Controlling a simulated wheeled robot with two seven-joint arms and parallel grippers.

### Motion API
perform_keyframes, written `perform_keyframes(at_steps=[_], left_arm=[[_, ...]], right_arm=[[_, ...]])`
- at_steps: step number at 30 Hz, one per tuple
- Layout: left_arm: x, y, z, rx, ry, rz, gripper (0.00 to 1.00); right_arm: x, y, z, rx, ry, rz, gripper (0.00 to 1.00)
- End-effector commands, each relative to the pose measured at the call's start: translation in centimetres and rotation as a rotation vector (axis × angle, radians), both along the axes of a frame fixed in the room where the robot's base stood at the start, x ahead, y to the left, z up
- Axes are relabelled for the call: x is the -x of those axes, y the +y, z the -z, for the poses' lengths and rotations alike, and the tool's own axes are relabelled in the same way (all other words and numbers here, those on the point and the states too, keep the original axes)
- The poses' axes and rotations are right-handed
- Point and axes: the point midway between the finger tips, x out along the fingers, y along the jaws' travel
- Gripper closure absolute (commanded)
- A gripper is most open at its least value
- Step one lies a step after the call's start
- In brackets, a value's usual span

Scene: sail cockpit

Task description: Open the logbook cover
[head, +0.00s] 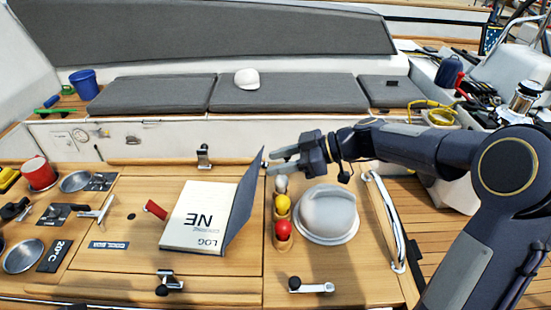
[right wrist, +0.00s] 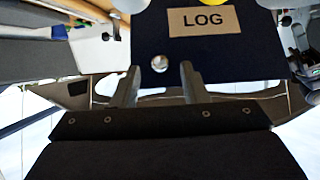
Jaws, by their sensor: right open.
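The logbook (head: 193,232) lies on the wooden table with its white page showing. Its dark blue cover (head: 243,210) stands raised along the page's right edge and leans to the right. My right gripper (head: 269,163) is open and empty, just right of the cover's upper far corner. In the right wrist view the cover's outer face (right wrist: 240,55) with its tan LOG label is in front of my open right gripper (right wrist: 158,72). I cannot tell whether a finger touches the cover. My left gripper is not in view.
Right of the book stand a holder with red and yellow balls (head: 283,232) and a grey domed winch-like part (head: 328,214). A steel rail (head: 385,220) runs further right. A red handle (head: 155,209) is at the book's left. Latches (head: 170,283) sit at the table's front.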

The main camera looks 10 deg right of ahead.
Motion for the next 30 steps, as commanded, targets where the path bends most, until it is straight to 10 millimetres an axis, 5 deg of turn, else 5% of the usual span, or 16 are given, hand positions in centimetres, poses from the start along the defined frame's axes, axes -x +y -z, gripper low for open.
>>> perform_keyframes(at_steps=[11, 21, 30], left_arm=[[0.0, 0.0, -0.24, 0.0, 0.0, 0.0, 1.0], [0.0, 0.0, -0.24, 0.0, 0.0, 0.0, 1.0], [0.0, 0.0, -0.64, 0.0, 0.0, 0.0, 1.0]], right_arm=[[-0.25, 0.9, 0.41, 0.0, 0.0, 0.001, 0.6], [-0.24, 0.86, 0.39, 0.001, 0.0, 0.001, 1.0], [-0.28, 1.21, -0.04, 0.025, 0.007, -0.004, 1.0]])
